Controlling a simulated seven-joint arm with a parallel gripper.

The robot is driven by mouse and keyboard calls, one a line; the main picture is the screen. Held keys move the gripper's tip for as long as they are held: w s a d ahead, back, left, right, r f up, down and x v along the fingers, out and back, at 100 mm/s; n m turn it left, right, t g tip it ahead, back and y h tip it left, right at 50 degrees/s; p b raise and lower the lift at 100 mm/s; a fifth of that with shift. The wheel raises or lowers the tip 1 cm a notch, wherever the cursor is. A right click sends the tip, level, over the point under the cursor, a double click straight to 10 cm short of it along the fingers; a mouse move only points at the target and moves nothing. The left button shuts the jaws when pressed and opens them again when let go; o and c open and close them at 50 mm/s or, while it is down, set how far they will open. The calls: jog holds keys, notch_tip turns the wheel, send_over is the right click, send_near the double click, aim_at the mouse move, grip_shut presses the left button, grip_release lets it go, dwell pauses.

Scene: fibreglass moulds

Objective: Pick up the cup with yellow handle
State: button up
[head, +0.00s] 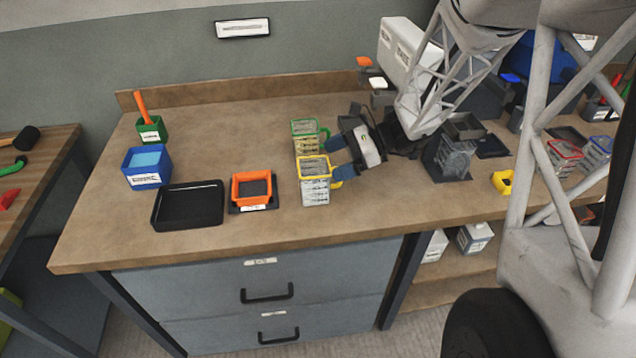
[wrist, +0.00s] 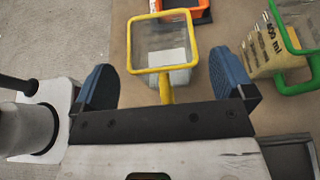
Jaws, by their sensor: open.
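The cup with the yellow rim and yellow handle (head: 315,186) stands upright on the workbench, near its front edge. In the wrist view the clear cup (wrist: 165,48) is ahead of my gripper, with its yellow handle pointing back between the fingers. My gripper (head: 340,160) is open at the cup's right side in the head view. In the wrist view the two blue fingertips (wrist: 165,80) are on either side of the handle and apart from it. The handle's lower part is hidden by the gripper body.
A similar cup with a green rim and handle (head: 304,137) stands just behind the yellow one; it shows close to the right finger in the wrist view (wrist: 285,50). An orange container (head: 253,187) and a black tray (head: 188,206) lie left. Bare bench (head: 240,125) lies behind them.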

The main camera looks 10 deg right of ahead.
aim_at(324, 163)
jog(key=shift+x, duration=1.7)
jog(key=shift+c, duration=0.3)
jog(key=c, duration=1.2)
